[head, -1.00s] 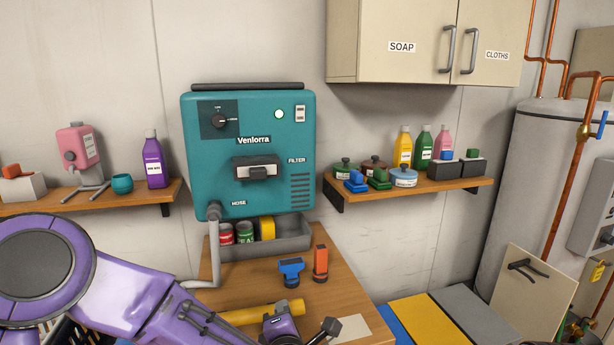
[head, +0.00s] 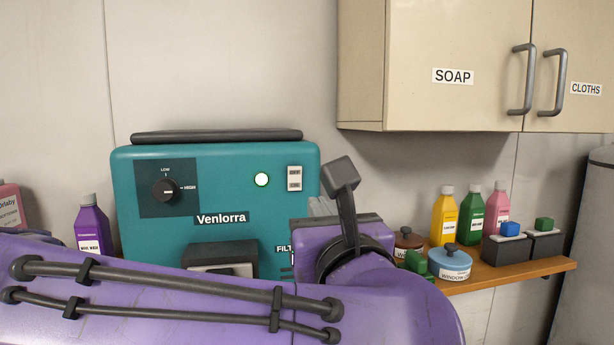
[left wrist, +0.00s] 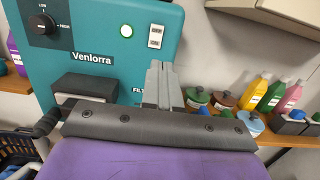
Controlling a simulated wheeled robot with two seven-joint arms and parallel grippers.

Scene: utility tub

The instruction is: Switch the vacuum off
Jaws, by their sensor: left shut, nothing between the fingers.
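The teal Venlorra vacuum unit (head: 225,170) is on the wall. Its black dial (head: 165,190) has a white mark toward HIGH. A round lamp (head: 262,180) glows white-green, and a small pale two-part switch (head: 294,178) sits right of it. In the left wrist view the switch (left wrist: 155,36) is just above my left gripper (left wrist: 160,75), whose grey fingers are shut and empty. In the head view my left gripper (head: 322,206) shows only partly behind my purple wrist, below and right of the switch. Contact cannot be told. My right gripper is out of view.
A cabinet (head: 450,35) marked SOAP and CLOTHS hangs at upper right. A wooden shelf (head: 520,270) beside the unit holds bottles and tins close to my wrist. A purple bottle (head: 93,225) stands left of the unit. The wall above it is clear.

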